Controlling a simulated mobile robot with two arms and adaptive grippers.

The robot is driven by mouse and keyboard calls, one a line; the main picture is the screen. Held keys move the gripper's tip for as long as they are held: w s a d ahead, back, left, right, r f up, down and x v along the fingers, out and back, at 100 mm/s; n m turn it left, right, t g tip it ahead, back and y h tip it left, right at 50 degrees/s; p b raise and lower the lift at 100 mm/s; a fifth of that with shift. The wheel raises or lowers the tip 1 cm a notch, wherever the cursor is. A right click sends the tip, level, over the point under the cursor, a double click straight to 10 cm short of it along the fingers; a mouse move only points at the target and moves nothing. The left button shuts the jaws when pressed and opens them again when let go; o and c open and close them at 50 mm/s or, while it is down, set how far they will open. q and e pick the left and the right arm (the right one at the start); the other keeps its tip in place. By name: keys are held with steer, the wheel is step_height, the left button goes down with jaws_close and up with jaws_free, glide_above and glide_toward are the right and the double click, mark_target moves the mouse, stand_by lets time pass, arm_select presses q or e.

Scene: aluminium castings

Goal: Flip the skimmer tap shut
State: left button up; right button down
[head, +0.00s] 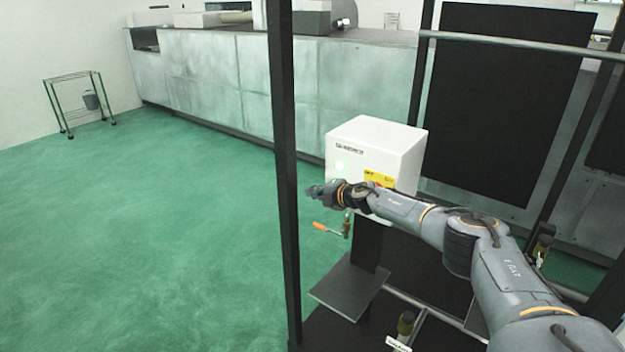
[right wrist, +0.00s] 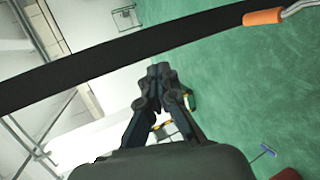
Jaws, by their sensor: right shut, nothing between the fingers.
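The skimmer tap (head: 346,226) hangs below the white box in the head view. Its orange-gripped lever (head: 328,230) points out to the left, roughly level and dipping slightly at one end. The lever also shows at the top right of the right wrist view (right wrist: 264,17). My right gripper (head: 318,190) is shut and empty, above the lever and in front of the white box in the head view. Its closed fingertips (right wrist: 159,70) show in the wrist view, apart from the lever. My left gripper is not in view.
A white box (head: 372,145) with a yellow label stands behind my right gripper. A black post (head: 283,170) rises to the left of the tap. A grey plate (head: 345,287) lies below it. Open green floor (head: 150,230) spreads to the left.

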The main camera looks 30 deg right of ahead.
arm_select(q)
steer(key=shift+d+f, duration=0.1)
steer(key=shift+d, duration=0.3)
arm_select(e)
steer(key=shift+a+r, duration=0.2)
steer(key=shift+r, duration=0.3)
steer(key=shift+a+r, duration=0.2)
steer(key=shift+r, duration=0.3)
steer(key=shift+d, duration=0.15)
